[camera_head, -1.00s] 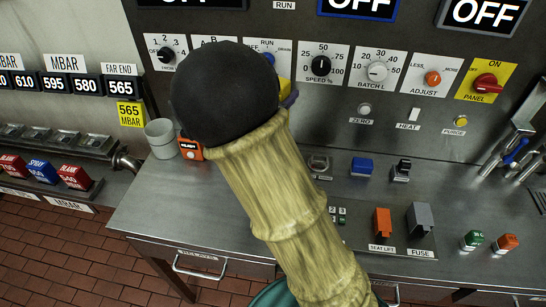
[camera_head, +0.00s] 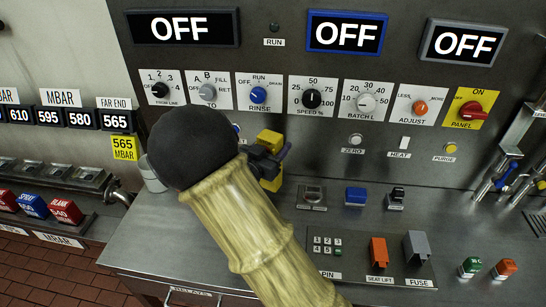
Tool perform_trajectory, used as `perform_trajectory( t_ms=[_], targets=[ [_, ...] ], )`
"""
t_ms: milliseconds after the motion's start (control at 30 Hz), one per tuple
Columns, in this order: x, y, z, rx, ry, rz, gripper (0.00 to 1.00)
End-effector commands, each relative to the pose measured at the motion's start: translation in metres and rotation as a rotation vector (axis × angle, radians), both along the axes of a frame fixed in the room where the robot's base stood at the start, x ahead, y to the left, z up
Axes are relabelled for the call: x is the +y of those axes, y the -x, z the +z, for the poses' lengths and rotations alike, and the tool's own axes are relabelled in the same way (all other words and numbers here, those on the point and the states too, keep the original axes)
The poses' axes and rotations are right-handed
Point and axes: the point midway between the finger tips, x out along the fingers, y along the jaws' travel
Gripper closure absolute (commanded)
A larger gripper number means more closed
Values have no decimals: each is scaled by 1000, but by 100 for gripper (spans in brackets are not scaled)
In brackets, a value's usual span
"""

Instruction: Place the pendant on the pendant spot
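My arm comes up from the bottom and covers the middle left of the view, ending in a large dark ball joint. Beyond it, a dark and yellow assembly (camera_head: 268,162) shows in front of the panel, above the steel counter. It looks like my gripper, partly hidden by my arm. I cannot tell whether its yellow blocks are gripper parts or a held thing, nor whether the fingers are open or shut. I cannot surely make out the pendant or a marked pendant spot. My arm covers the counter next to the grey cup (camera_head: 151,176).
The steel counter (camera_head: 150,241) carries a dark latch box (camera_head: 312,196), a blue block (camera_head: 355,196), a fuse and seat-lift plate (camera_head: 370,262), and green (camera_head: 470,266) and orange (camera_head: 504,268) blocks. The dial panel (camera_head: 300,138) rises behind. Bare counter lies front left.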

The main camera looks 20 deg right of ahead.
Motion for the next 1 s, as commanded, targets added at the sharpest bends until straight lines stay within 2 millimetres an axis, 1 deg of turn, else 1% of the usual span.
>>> perform_trajectory(
  t_ms=[67, 333, 733, 767, 800, 867, 1000],
  targets=[
    [0, 0, -2, 0, 1, 0, 78],
    [-1, 0, -34, 1, 3, -1, 78],
    [0, 0, -40, -1, 1, -1, 78],
    [0, 0, -41, 1, 1, 0, 44],
    [0, 0, -40, 1, 1, 0, 36],
    [0, 0, -40, 1, 1, 0, 24],
    [0, 0, -40, 1, 1, 0, 24]
  ],
)
